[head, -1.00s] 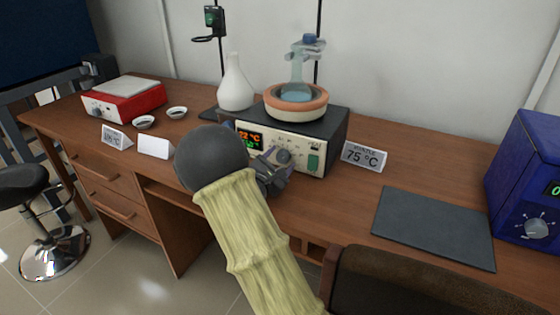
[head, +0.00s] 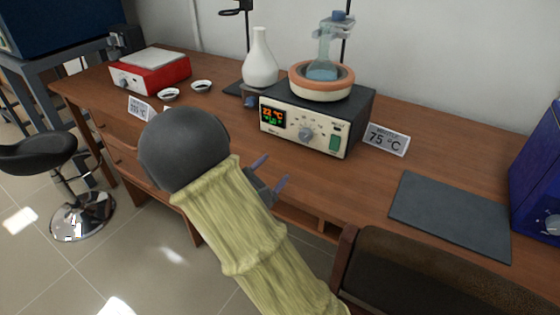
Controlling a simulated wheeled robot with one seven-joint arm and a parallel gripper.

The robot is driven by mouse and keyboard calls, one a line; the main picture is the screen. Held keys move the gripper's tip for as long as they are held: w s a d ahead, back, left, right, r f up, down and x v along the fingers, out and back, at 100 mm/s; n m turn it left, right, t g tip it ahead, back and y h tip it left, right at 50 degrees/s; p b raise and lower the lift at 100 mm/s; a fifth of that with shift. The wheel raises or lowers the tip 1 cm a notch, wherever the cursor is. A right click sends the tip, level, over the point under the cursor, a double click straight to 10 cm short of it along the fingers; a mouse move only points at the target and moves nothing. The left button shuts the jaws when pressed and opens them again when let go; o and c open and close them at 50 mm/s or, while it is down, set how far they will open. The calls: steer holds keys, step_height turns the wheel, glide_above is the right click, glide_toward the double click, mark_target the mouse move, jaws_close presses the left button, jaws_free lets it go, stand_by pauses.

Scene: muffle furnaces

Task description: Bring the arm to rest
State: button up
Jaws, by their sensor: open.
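My arm reaches up from the bottom of the head view in a yellowish sleeve, with a dark grey round joint at its far end. My gripper (head: 271,174) shows to the right of that joint, partly hidden by the arm. Its two thin purple-grey fingers are apart with nothing between them. It is in front of the heating unit (head: 303,128), near the front edge of the wooden desk (head: 350,185), and clear of the unit.
A clamped flask (head: 324,62) sits in the orange-rimmed bath (head: 320,88). A white flask (head: 260,62), red balance (head: 150,72), two small dishes, a 75 °C card (head: 386,139), grey mat (head: 450,215) and blue furnace (head: 538,175) stand around. A brown chair (head: 440,275) is at the front right.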

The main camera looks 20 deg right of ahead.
steer(key=shift+s+a, duration=0.15)
steer(key=shift+a, duration=0.05)
steer(key=shift+r, duration=0.15)
